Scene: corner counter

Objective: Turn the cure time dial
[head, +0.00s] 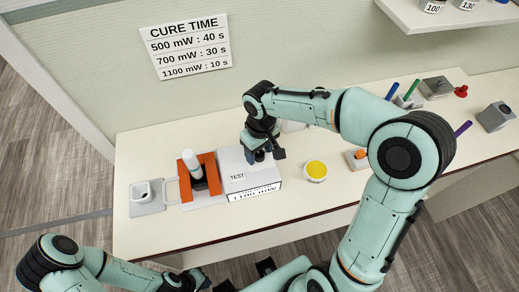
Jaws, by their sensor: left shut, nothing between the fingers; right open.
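A white box (234,165) with a "TEST" label and a "1100 mW" front panel stands on the counter. My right gripper (264,156) is open, pointing down over the right part of the box's top. No dial can be made out; the gripper hides that part of the top, and I cannot tell whether it touches. The wall sign "CURE TIME" (186,46) lists 500 mW : 40 s, 700 mW : 30 s and 1100 mW : 10 s. My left gripper (197,282) is shut and empty at the bottom edge, in front of the counter.
Left of the box are an orange plate (207,163) with a white cylinder (191,161) and a grey holder (147,195). A yellow-topped jar (316,170) stands close to its right. The counter's front left strip is clear.

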